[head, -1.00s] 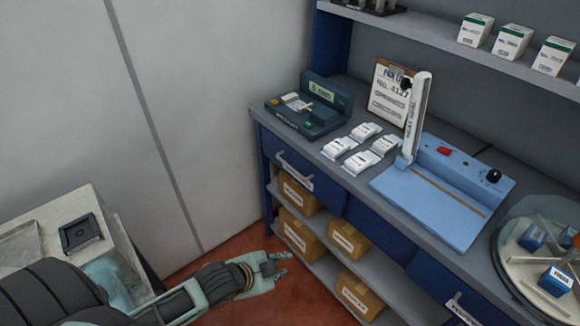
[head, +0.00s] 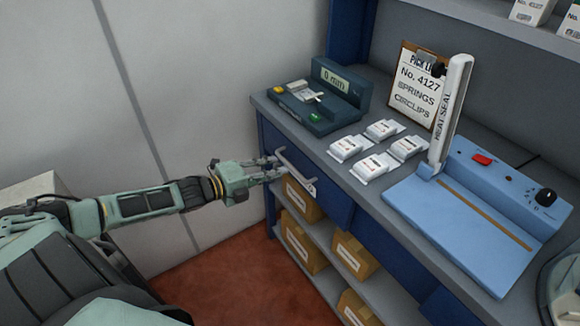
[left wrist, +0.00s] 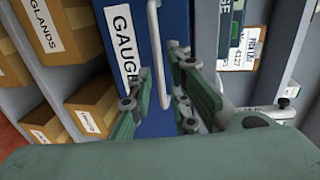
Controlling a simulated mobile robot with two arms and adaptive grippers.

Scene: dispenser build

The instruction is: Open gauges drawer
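The gauges drawer (head: 325,200) has a blue front and a pale bar handle (head: 291,168), at the left end of the workbench. It looks closed. In the left wrist view the drawer front (left wrist: 135,20) shows a label reading "GAUG", partly hidden, and the handle (left wrist: 154,40) runs upright. My left gripper (head: 275,169) is at the handle. In the left wrist view its fingers (left wrist: 160,65) are apart, one on each side of the handle. I cannot tell whether either finger touches it. My right gripper is not in view.
The worktop holds a dark gauge device (head: 318,100), several white packets (head: 368,165), a pick list clipboard (head: 420,90) and a blue heat sealer (head: 470,205). Cardboard boxes (head: 300,245) stand on shelves below the drawer. The red floor (head: 235,285) before the bench looks clear.

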